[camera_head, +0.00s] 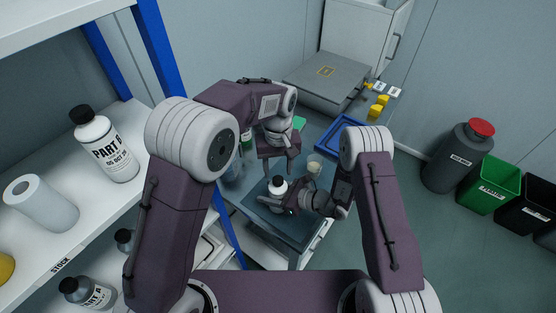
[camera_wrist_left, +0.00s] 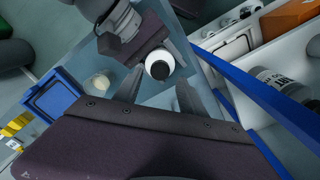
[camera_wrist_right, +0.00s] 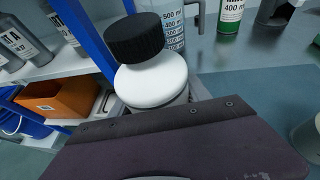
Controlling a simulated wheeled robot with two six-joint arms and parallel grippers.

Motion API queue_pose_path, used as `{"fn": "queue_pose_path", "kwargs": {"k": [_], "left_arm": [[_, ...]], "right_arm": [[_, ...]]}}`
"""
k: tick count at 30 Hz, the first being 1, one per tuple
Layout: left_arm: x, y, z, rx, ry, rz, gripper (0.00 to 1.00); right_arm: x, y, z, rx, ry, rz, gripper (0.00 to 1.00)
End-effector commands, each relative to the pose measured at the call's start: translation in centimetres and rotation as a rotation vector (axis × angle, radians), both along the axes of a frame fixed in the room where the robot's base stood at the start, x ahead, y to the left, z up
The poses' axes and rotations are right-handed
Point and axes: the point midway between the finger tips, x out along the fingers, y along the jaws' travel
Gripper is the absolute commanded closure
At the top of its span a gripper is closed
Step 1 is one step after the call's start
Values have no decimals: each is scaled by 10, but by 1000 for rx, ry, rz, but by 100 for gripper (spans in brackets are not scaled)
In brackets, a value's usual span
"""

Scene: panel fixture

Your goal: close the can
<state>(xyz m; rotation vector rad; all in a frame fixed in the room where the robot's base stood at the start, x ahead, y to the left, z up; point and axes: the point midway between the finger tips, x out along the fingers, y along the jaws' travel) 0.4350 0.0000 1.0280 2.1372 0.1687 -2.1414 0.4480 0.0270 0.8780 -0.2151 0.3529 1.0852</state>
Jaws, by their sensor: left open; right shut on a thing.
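A white-shouldered can with a black cap (camera_head: 278,181) stands on the work table; the can's white shoulder (camera_wrist_right: 150,80) shows close up in the right wrist view. The cap sits on top of the can; I cannot tell if it is tight. My right gripper (camera_head: 280,204) is shut around the can's body from the right. Its fingers are mostly hidden in the right wrist view. My left gripper (camera_head: 279,174) is open and points down above the cap. In the left wrist view the cap (camera_wrist_left: 160,70) shows just beyond the open left fingers (camera_wrist_left: 160,92).
A pale cup (camera_head: 314,166) stands right of the can, with a blue tray (camera_head: 343,133) behind it. A measuring beaker (camera_wrist_right: 172,24) and a green-labelled bottle (camera_wrist_right: 231,14) stand behind the can. Shelving with a blue post (camera_head: 226,228) borders the table's left. Bins (camera_head: 493,184) stand far right.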

Motion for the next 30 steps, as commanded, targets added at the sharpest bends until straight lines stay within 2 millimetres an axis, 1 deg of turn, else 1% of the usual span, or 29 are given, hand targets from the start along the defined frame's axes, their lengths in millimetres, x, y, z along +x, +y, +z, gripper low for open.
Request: {"fn": "queue_pose_path", "kwargs": {"k": [1,3,7,12,19,20,21,23,24,28,30], "left_arm": [[-1,0,-9,2,3,0,52],[-1,0,-20,2,3,0,52],[0,0,-34,1,1,0,52],[0,0,-41,-1,-1,-1,52],[0,0,-42,-1,-1,0,52],[0,0,-42,-1,-1,0,60],[0,0,-42,-1,-1,-1,71],[0,0,-42,-1,-1,-1,88],[0,0,-42,-1,-1,-1,99],[0,0,-42,-1,-1,-9,100],[0,0,-42,-1,-1,-85,100]], "right_arm": [[0,0,1,1,-2,0,100],[0,0,1,1,-2,0,100],[0,0,1,0,-1,0,100],[0,0,1,0,-1,0,100],[0,0,1,0,-1,0,100],[0,0,1,0,-1,0,100],[0,0,1,0,-1,0,100],[0,0,1,0,-1,0,100],[0,0,1,0,-1,0,100],[0,0,1,0,-1,0,100],[0,0,1,0,-1,0,100]]}}
